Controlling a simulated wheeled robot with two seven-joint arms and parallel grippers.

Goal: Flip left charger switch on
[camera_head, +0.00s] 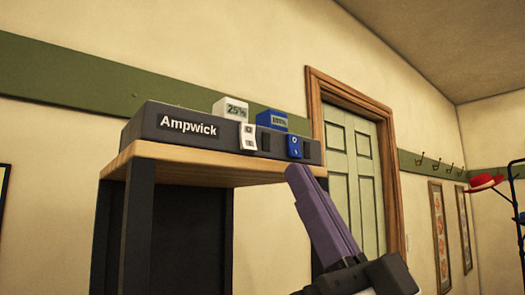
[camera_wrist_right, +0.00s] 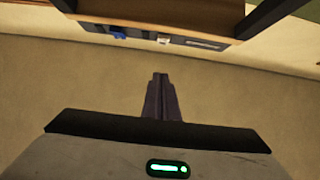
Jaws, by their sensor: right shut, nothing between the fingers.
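The dark grey Ampwick charger (camera_head: 225,138) stands on a wooden-topped stand. Its left switch is the white rocker (camera_head: 248,137), below a white block reading 25% (camera_head: 232,108). Its right switch is the blue rocker (camera_head: 294,147), near a blue block (camera_head: 272,120). Which way each rocker is tipped is too small to tell. My right gripper (camera_head: 297,172) has its purple fingers shut and empty, with the tips just below the blue switch in the picture. In the right wrist view, the fingertips (camera_wrist_right: 160,76) appear apart from the white switch (camera_wrist_right: 163,41) and the blue switch (camera_wrist_right: 118,34). My left gripper is out of view.
The stand's wooden top (camera_head: 200,160) juts out beneath the charger, with dark legs (camera_head: 135,220) below. A green door (camera_head: 352,170) is behind to the right. A red hat (camera_head: 484,183) hangs at the far right. The space in front of the charger looks clear.

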